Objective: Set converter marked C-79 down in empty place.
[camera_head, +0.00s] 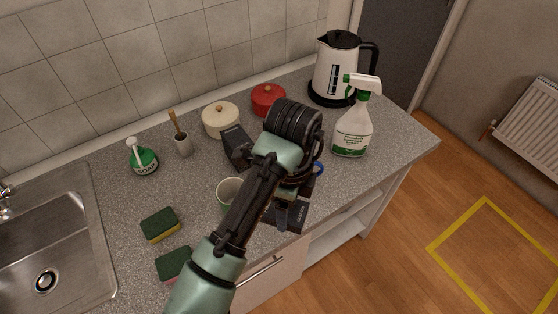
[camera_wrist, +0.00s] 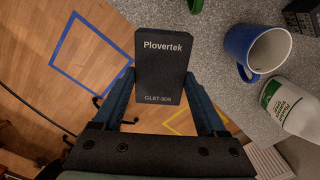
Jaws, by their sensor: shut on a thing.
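My gripper (camera_wrist: 158,88) is shut on a black box-shaped converter (camera_wrist: 161,62). Its face reads "Plovertek" and, lower down, small print like "GL6T-908". No C-79 mark is readable on it. In the head view my gripper (camera_head: 284,212) hangs near the counter's front edge, and the held converter (camera_head: 299,214) is partly hidden by the fingers. In the wrist view the converter overlaps both counter and floor. Another dark box (camera_head: 237,146) stands farther back on the counter. I cannot tell which spot is the empty place.
A blue mug (camera_wrist: 240,45) and spray bottle (camera_head: 352,130) stand near the gripper. The counter (camera_head: 115,200) also holds a green mug (camera_head: 226,190), kettle (camera_head: 336,70), two pots, soap and sponges. A blue taped outline (camera_wrist: 70,45) and a yellow one (camera_head: 456,225) mark the floor.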

